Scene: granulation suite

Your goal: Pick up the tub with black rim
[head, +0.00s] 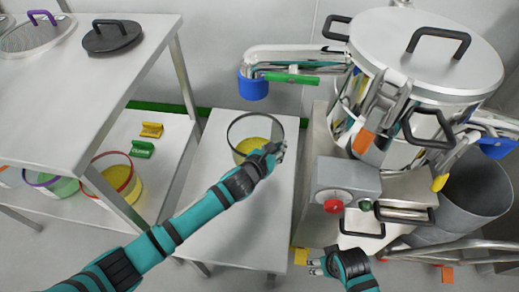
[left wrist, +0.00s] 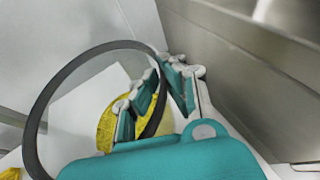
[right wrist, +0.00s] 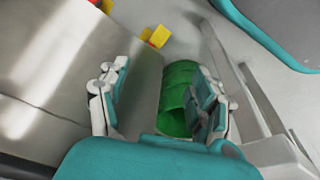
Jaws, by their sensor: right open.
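The tub with black rim (head: 231,129) is clear, with yellow contents low inside. It appears to stand on a narrow pale table in the middle of the head view; I cannot tell whether it touches the table. In the left wrist view its black rim (left wrist: 61,76) curves in between my left fingers. My left gripper (head: 276,150) is at the tub's right side, its fingers (left wrist: 166,72) drawn together on the rim and wall. The arm hides part of the tub's front. My right gripper (head: 318,266) is open and empty, low beside the machine.
A large steel vessel (head: 428,52) with pipes stands close on the right, beside a grey bin (head: 474,188). A left bench (head: 90,92) bears lids above; red- and purple-rimmed tubs (head: 118,178) sit on its lower shelf. The narrow table's front (head: 235,225) is clear.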

